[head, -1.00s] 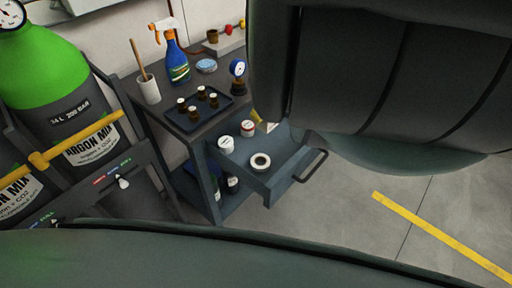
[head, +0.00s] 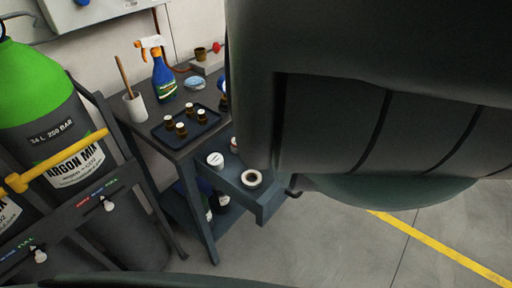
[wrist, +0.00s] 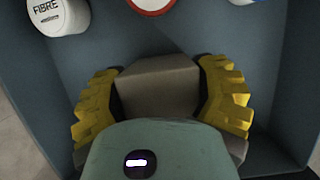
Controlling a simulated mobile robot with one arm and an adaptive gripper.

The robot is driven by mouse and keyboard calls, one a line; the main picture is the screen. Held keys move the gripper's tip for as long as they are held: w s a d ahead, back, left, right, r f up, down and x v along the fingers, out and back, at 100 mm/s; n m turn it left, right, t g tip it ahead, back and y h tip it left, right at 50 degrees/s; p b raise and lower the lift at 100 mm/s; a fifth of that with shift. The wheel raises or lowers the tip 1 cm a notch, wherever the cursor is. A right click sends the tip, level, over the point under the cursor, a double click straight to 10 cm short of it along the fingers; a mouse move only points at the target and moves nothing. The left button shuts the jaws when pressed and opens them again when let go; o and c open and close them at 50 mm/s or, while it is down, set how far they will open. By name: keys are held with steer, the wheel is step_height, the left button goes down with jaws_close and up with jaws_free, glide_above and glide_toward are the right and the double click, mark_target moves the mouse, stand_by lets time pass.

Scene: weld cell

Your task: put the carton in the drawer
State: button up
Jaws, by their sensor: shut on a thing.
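The carton (wrist: 158,88) is a plain grey-brown box in the wrist view. The yellow ribbed fingers of my gripper (wrist: 160,76) press on its left and right sides. The open drawer (head: 268,207) is blue-grey and pulled out of the cart in the head view. In the wrist view its floor (wrist: 205,32) and side walls lie around and beyond the carton. I cannot tell whether the carton touches the drawer floor. In the head view my arm hides the gripper, the carton and the right part of the drawer.
In the drawer are a white jar (head: 215,160), a white ring-shaped roll (head: 251,179) and a red-rimmed jar (wrist: 150,4). The cart top holds a tray of small bottles (head: 186,127), a spray bottle (head: 163,80) and a brush cup (head: 135,107). Gas cylinders (head: 60,135) stand left.

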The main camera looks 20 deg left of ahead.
steer(key=shift+f, duration=0.1)
steer(key=shift+f, duration=0.1)
steer(key=o, duration=1.3)
steer(key=shift+o, duration=0.2)
